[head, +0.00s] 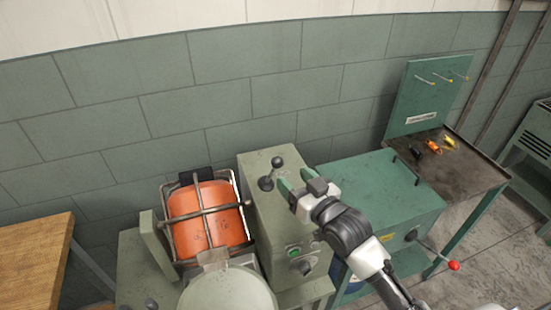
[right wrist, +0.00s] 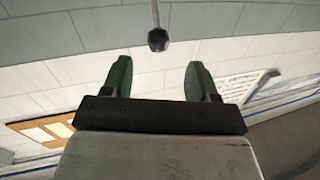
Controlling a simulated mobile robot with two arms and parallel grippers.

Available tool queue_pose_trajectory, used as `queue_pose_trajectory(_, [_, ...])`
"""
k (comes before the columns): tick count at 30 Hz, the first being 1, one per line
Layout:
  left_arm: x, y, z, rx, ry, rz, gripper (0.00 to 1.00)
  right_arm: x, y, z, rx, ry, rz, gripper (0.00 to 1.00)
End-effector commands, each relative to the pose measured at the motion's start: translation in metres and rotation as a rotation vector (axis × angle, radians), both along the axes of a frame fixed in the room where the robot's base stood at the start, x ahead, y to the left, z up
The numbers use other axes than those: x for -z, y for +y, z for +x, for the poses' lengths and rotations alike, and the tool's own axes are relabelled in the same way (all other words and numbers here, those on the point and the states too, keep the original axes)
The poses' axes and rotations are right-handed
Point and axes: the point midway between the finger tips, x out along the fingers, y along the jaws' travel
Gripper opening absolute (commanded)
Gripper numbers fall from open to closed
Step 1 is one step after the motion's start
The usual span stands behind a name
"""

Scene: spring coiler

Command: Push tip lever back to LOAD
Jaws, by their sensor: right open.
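A short lever with a black knob (head: 277,162) stands on top of a grey-green machine housing (head: 258,215) in the head view. I take it to be the tip lever; no LOAD marking can be read. In the right wrist view a black knob on a thin rod (right wrist: 158,40) shows just beyond the fingertips, centred between them. My right gripper (head: 292,176) is open and empty, to the right of the lever and apart from it. Its two green fingers show in the right wrist view (right wrist: 159,66). My left gripper is out of view.
An orange drum (head: 207,218) in a metal frame stands left of the housing. A teal cabinet (head: 385,190) with a red-knobbed lever (head: 453,265) is to the right. A dark bench (head: 470,175) with small coloured items lies beyond. A wooden table (head: 35,260) is at far left.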

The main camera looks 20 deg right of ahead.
Motion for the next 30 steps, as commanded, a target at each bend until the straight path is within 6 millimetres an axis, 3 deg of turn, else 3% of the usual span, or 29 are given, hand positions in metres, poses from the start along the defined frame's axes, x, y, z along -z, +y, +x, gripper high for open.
queue_pose_trajectory(6, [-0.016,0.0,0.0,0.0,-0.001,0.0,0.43,-0.004,0.013,0.042,0.001,0.0,0.001,0.59])
queue_pose_trajectory(12, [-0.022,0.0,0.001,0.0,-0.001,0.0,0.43,-0.001,0.021,0.066,0.001,0.002,-0.001,0.59])
queue_pose_trajectory(24, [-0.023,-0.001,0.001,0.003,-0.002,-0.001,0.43,0.001,0.023,0.074,0.0,0.001,-0.001,0.59])
queue_pose_trajectory(30, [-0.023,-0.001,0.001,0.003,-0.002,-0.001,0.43,0.001,0.023,0.074,0.001,0.002,-0.002,0.3])
